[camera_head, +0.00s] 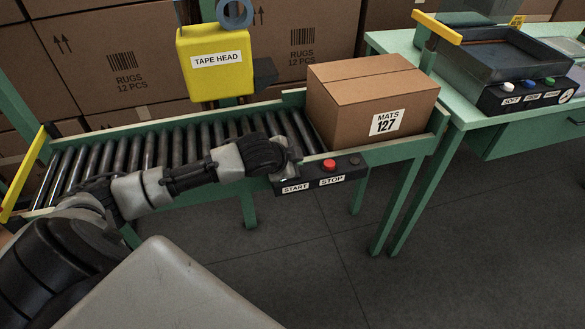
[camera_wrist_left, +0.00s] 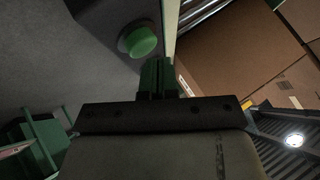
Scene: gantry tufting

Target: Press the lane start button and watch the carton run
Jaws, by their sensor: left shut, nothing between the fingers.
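A dark button box (camera_head: 350,172) hangs on the front rail of the roller lane (camera_head: 125,155). It carries a START label (camera_head: 295,188), a STOP label (camera_head: 332,181) and a red stop button (camera_head: 329,164). The green start button (camera_wrist_left: 139,40) shows in the left wrist view, just beyond my fingertips and to their left; my gripper hides it in the head view. My left gripper (camera_head: 290,158) is shut and empty, right over the start side of the box. Contact with the button cannot be told. The carton (camera_head: 350,95), labelled MATS 127, stands at the lane's right end. My right gripper is not in view.
A yellow tape head (camera_head: 215,62) stands over the lane's far side. A green table (camera_head: 480,110) with a dark tray and another button box (camera_head: 530,92) is at right. Stacked cartons (camera_head: 110,65) fill the back. Grey floor lies open in front.

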